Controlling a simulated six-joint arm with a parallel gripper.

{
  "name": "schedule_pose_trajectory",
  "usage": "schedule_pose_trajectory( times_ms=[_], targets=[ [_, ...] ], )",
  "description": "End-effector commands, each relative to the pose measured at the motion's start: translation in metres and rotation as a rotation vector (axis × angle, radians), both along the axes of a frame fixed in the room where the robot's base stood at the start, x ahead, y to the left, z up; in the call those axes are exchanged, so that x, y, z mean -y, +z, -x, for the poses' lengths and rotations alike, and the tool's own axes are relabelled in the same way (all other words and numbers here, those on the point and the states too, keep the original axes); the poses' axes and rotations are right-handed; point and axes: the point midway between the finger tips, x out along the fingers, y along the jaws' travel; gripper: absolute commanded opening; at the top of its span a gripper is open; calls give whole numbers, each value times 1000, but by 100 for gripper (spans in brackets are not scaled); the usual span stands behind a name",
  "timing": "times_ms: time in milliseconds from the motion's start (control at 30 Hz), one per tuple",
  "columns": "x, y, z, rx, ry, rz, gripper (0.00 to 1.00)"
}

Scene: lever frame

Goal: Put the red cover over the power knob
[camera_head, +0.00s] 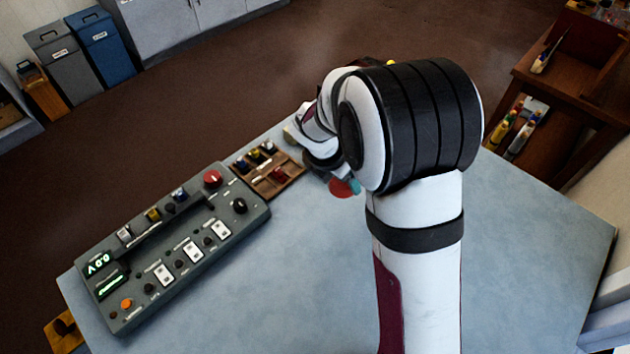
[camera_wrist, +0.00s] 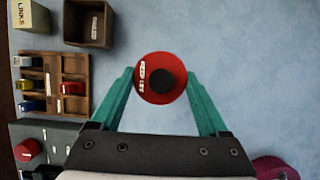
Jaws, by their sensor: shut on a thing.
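The red cover (camera_wrist: 148,68) is a round red disc with a black knob in its middle and a small white label. My gripper (camera_wrist: 160,78) is shut on it, one teal finger on each side. In the head view the cover (camera_head: 341,188) is partly hidden by my arm and is held right of the console. The grey console (camera_head: 190,250) carries a black knob (camera_head: 240,206) near its right end, probably the power knob. I cannot read its label. The cover is apart from this knob, which stands bare.
A red push button (camera_head: 212,179) and several switches sit on the console. A wooden tray (camera_wrist: 87,75) with small coloured parts lies beyond its right end. A dark box (camera_wrist: 88,40) and a box marked LINKS (camera_wrist: 30,15) stand near. The right of the table is clear.

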Motion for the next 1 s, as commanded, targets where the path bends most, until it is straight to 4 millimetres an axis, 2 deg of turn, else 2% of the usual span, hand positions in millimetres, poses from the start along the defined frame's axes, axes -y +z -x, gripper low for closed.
schedule_pose_trajectory(
  times_ms=[133, 233, 400, 567, 767, 900, 1000],
  targets=[
    [18, 12, 4, 1, -29, 0, 24],
    [34, 23, 5, 3, -181, 0, 24],
    [61, 53, 17, 6, -660, -3, 24],
    [71, 83, 34, 5, -1116, -5, 24],
    [62, 120, 55, 4, -1708, -5, 24],
    [38, 140, 59, 1, -2173, -3, 24],
    [18, 142, 52, -2, -2430, -1, 24]
  ],
)
